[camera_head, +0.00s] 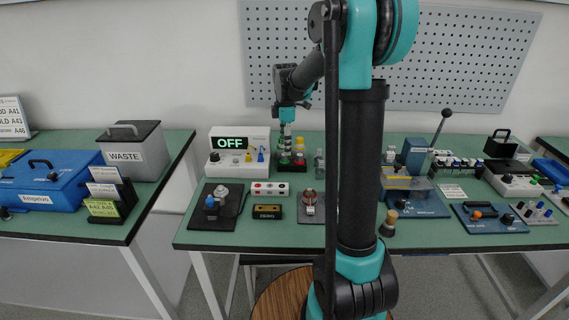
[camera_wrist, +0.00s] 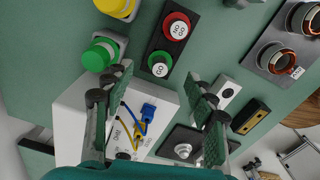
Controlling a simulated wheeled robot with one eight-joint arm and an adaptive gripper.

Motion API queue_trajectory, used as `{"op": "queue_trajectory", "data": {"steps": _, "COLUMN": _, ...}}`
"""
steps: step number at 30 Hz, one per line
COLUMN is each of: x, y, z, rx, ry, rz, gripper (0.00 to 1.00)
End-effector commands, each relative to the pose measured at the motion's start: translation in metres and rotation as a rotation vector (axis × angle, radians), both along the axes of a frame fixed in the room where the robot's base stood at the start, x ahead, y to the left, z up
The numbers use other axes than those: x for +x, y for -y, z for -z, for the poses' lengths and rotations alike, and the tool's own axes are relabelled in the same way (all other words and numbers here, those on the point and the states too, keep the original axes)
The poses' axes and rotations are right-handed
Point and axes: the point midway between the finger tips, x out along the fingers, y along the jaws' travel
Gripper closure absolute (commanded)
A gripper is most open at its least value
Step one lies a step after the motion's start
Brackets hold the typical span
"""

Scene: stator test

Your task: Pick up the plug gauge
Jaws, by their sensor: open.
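In the wrist view a black base (camera_wrist: 155,48) carries a red round top marked NO GO (camera_wrist: 176,28) and a green round top marked GO (camera_wrist: 160,65). These are the only gauge-marked pieces I can read, and I take them as the plug gauge. My gripper (camera_wrist: 158,78) is open, its two fingers spread around the view of the green GO top, with nothing held between them. I cannot tell the height gap. In the head view my gripper (camera_head: 287,112) is at the back of the bench, above the small red and green pieces beside the OFF display box.
A green lamp-like knob (camera_wrist: 98,57) and a yellow one (camera_wrist: 117,7) stand close by. The tester box (camera_head: 240,160) with blue and yellow plugs is beside the gripper. A black ZERO block (camera_head: 267,212) and a dark pad (camera_head: 230,225) lie in front. My arm hides the bench middle.

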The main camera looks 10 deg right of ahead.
Motion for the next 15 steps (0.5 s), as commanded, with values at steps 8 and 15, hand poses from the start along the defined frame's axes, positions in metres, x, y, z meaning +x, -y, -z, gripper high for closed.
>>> {"op": "queue_trajectory", "data": {"steps": 8, "x": -0.001, "y": -0.004, "z": 0.036, "rx": 0.000, "ry": 0.000, "rz": 0.000, "gripper": 0.44}}
{"op": "queue_trajectory", "data": {"steps": 15, "x": -0.001, "y": -0.004, "z": 0.051, "rx": 0.000, "ry": 0.000, "rz": 0.000, "gripper": 0.44}}
